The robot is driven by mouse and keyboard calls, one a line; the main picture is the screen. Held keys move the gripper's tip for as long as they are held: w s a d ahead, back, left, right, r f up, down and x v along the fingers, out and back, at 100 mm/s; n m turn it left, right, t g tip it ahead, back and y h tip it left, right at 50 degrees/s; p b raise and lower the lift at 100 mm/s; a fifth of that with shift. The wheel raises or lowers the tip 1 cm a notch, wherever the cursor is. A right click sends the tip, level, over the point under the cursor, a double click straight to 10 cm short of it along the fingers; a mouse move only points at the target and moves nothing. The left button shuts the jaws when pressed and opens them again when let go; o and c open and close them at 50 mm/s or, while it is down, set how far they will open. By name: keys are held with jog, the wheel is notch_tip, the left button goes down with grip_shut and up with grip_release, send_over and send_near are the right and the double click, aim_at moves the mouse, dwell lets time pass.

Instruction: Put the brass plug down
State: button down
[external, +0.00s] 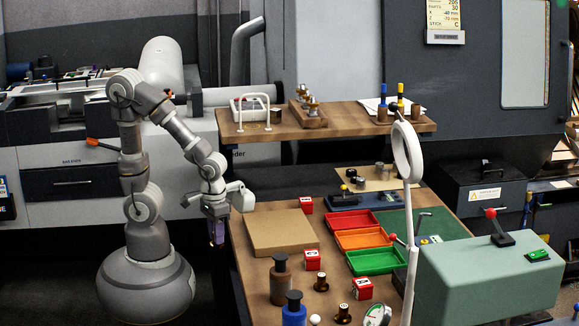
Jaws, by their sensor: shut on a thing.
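My gripper (216,240) hangs fingers-down just off the left edge of the wooden bench (256,300), below the bench-top height or in front of its edge; I cannot tell which. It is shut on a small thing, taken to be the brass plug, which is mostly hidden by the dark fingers. Two small brass-and-dark pieces, one farther back (321,282) and one nearer (343,314), stand upright on the bench front, apart from my gripper.
A flat tan board (282,232) lies near my gripper. Red (350,220), orange (362,239) and green (376,261) trays sit to its right. Red blocks (313,260), a brown bottle (280,280), a blue bottle (293,310) and a white ring lamp (407,152) crowd the bench. A shelf (345,129) overhangs behind.

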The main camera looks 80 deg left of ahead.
jog(key=shift+w+a+r+p, duration=0.15)
jog(key=shift+w+r+p, duration=0.1)
jog(key=shift+r+p, duration=0.15)
jog(key=w+a+r+p, duration=0.3)
jog(key=w+a+p, duration=0.2)
jog(key=a+p, duration=0.1)
jog(key=m+p, duration=0.1)
jog(key=m, duration=0.1)
send_over(289, 225)
jog(key=shift+s+a+f, duration=0.1)
jog(key=shift+a+f, duration=0.05)
jog(key=shift+f, duration=0.65)
jog(key=shift+w+f+b, duration=0.2)
jog(key=shift+f+b, duration=0.55)
jog(key=shift+f, duration=1)
